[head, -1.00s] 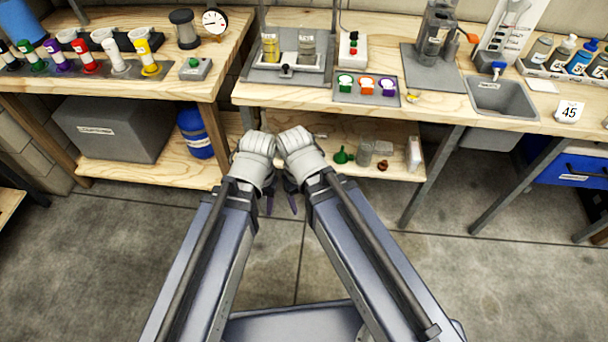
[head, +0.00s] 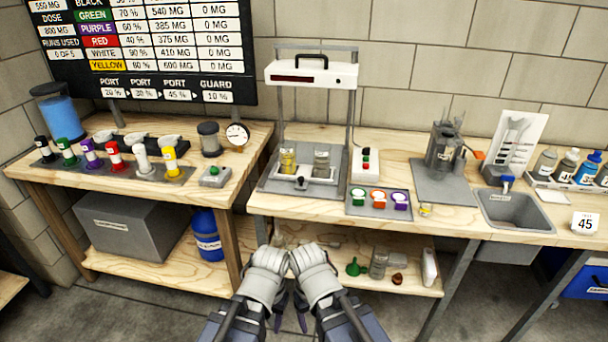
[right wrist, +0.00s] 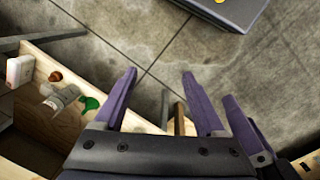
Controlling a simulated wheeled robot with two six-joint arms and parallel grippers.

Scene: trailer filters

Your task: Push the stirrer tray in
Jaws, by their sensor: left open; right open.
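The stirrer tray (head: 325,182) is white with a dark knob at its front. It sits low on the grey base of a stirrer stand, with a yellow-filled jar (head: 288,160) and a greyish jar (head: 321,162) on it. How far the tray sticks out is hard to tell. The stand's white head (head: 335,74) is above, on two posts. My left gripper (head: 277,323) and right gripper (head: 301,323) hang side by side in front of the bench, below and apart from the tray. Both are open and empty. The right one's purple fingers (right wrist: 160,90) are spread over the floor.
A switch box (head: 365,165) and a pad with several coloured knobs (head: 379,205) stand right of the stirrer. A small grey button box (head: 214,177) is on the left bench. The lower shelf (head: 333,262) holds a green funnel and bottles. A sink (head: 515,210) is farther right.

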